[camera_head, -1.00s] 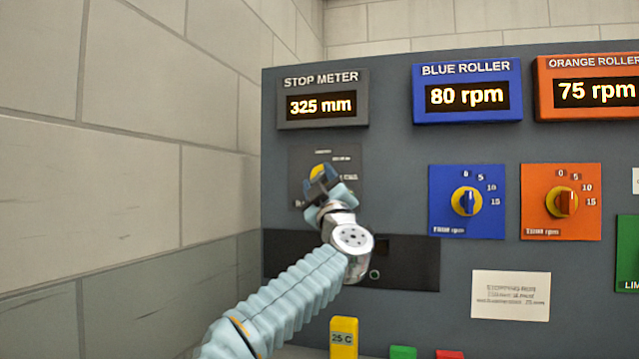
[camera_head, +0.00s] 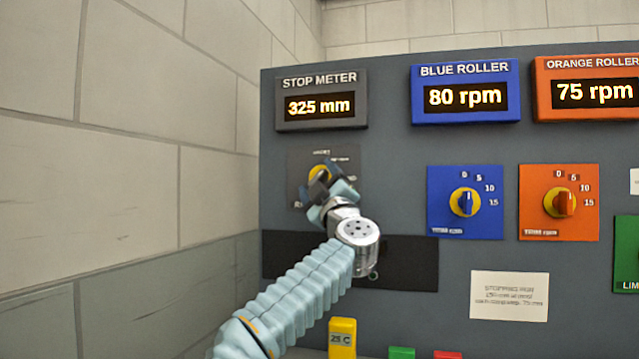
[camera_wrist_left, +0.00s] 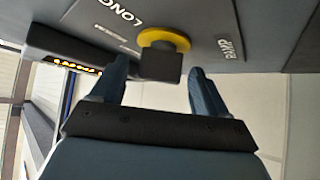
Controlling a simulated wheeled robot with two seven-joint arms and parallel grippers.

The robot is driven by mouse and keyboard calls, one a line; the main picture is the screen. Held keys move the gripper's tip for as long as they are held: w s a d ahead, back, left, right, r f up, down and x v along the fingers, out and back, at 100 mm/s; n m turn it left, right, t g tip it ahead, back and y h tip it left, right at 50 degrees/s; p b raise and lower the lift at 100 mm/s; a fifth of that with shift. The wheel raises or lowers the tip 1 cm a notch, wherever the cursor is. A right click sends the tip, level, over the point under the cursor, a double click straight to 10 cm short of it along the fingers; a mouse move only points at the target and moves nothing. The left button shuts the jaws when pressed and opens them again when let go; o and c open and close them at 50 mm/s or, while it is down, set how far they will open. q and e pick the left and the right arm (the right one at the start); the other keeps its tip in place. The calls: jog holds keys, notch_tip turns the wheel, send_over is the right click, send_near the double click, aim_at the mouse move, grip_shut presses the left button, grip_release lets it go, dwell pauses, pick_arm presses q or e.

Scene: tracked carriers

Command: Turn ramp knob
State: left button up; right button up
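The ramp knob has a dark grip on a yellow round base (camera_head: 319,172) and sits on a dark plate (camera_head: 298,163) below the stop meter display. It also shows in the left wrist view (camera_wrist_left: 158,62), near labels reading "LONG" and "RAMP". My left gripper (camera_head: 326,184) is in front of the knob and partly hides it in the head view. In the left wrist view its two fingers (camera_wrist_left: 158,80) are spread on either side of the knob's dark grip, with gaps visible on both sides. My right gripper is not in view.
The stop meter (camera_head: 321,102) reads 325 mm. A blue knob plate (camera_head: 440,220) and an orange knob plate (camera_head: 532,220) are to the right. A yellow block (camera_head: 342,338) marked 25 C stands below. A pale brick wall (camera_head: 90,200) is close on the left.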

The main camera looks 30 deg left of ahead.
pick_arm(q)
jog(key=b+v, duration=0.5)
jog(key=v, duration=0.8)
jog(key=shift+s+d+f+b, duration=0.15)
jog(key=shift+s+d+b, duration=0.15)
jog(key=shift+b, duration=0.1)
